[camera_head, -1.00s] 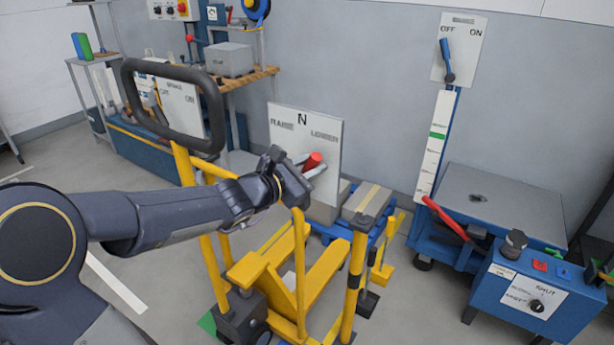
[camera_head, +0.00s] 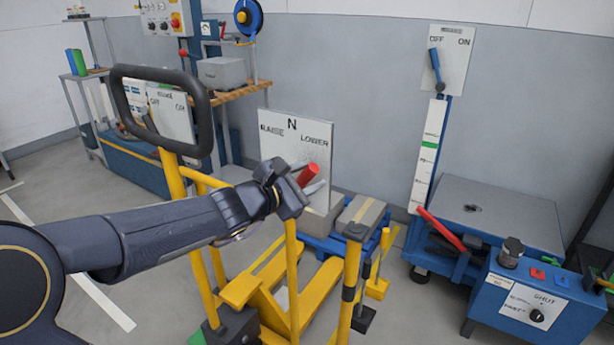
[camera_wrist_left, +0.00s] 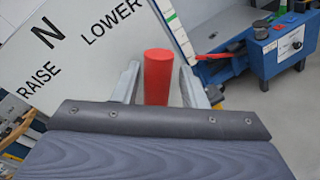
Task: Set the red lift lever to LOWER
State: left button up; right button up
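The red lift lever (camera_head: 309,175) sticks out in front of a grey board (camera_head: 279,160) marked RAISE, N and LOWER, below the right half of its lettering. In the left wrist view the lever (camera_wrist_left: 157,77) is a red cylinder between the two grey fingers of my left gripper (camera_wrist_left: 160,88). Narrow gaps show on both sides, so the fingers are open around it. In the head view my left gripper (camera_head: 306,178) is at the lever, its arm coming from the left. The lever's base is hidden. My right gripper is not in view.
A yellow pallet truck with a black loop handle (camera_head: 113,97) stands around and below my left arm. A blue lift table with a grey top (camera_head: 497,205) and a separate red lever (camera_head: 441,229) stand at right. A blue control box (camera_head: 530,311) is front right. Open floor lies at left.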

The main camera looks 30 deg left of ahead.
pick_arm(q)
jog(key=shift+s+a+r, duration=0.15)
jog(key=shift+s+r, duration=0.05)
jog(key=shift+s, duration=0.25)
jog(key=p+v, duration=0.1)
jog(key=v, duration=0.4)
jog(key=shift+s+p, duration=0.3)
jog(key=shift+s+a, duration=0.15)
jog(key=shift+s, duration=0.45)
